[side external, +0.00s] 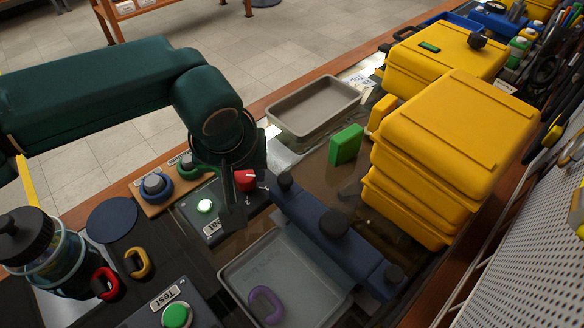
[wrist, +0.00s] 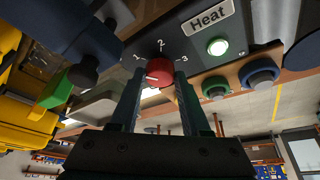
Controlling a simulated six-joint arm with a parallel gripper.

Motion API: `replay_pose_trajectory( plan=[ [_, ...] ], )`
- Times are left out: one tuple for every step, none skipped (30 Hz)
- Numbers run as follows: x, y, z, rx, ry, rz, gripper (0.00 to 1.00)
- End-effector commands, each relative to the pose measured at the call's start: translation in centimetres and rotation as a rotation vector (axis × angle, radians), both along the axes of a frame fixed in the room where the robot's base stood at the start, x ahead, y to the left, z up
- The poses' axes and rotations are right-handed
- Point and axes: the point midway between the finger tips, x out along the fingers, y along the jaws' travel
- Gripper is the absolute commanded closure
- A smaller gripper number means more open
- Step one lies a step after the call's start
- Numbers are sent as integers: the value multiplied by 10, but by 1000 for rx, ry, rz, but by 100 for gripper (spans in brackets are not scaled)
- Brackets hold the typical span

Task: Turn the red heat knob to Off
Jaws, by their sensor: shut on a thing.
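The red heat knob (side external: 245,181) sits on the dark Heat panel (side external: 186,211). In the wrist view the red knob (wrist: 160,70) is between the two fingers of my gripper (wrist: 155,85), which is shut on it. The marks 1, 2 and 3 show on the panel around the knob. A small pale mark shows on the knob's lower left, but its exact heading is hard to read. I cannot make out an Off mark; the fingers cover part of the dial. A lit green lamp (wrist: 217,46) is beside the Heat label (wrist: 209,17).
A blue block with dark knobs (side external: 330,235) lies close to the right of the heat knob. Blue and green round knobs (side external: 155,186) stand on a wooden strip at left. Grey trays (side external: 315,105), a green block (side external: 346,145) and yellow cases (side external: 455,120) stand around.

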Motion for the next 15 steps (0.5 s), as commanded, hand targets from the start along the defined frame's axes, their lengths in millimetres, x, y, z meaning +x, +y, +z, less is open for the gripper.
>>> replay_pose_trajectory(
  plan=[
    [0,0,1,-2,-2,12,100],
    [0,0,1,-1,-2,20,100],
    [0,0,1,-1,-2,29,100],
    [0,0,1,-1,-2,34,100],
    [0,-1,1,-1,-2,40,100],
    [0,0,0,0,-1,45,100],
    [0,0,1,-1,-1,49,100],
    [0,-1,1,-2,-1,53,100],
    [0,0,1,-1,-1,57,100],
    [0,0,1,-1,0,60,100],
    [0,0,1,-1,0,62,100],
    [0,0,1,-1,0,65,100],
    [0,0,1,0,0,66,100],
    [0,0,0,1,0,66,100],
    [0,0,0,0,1,67,100]
  ],
)
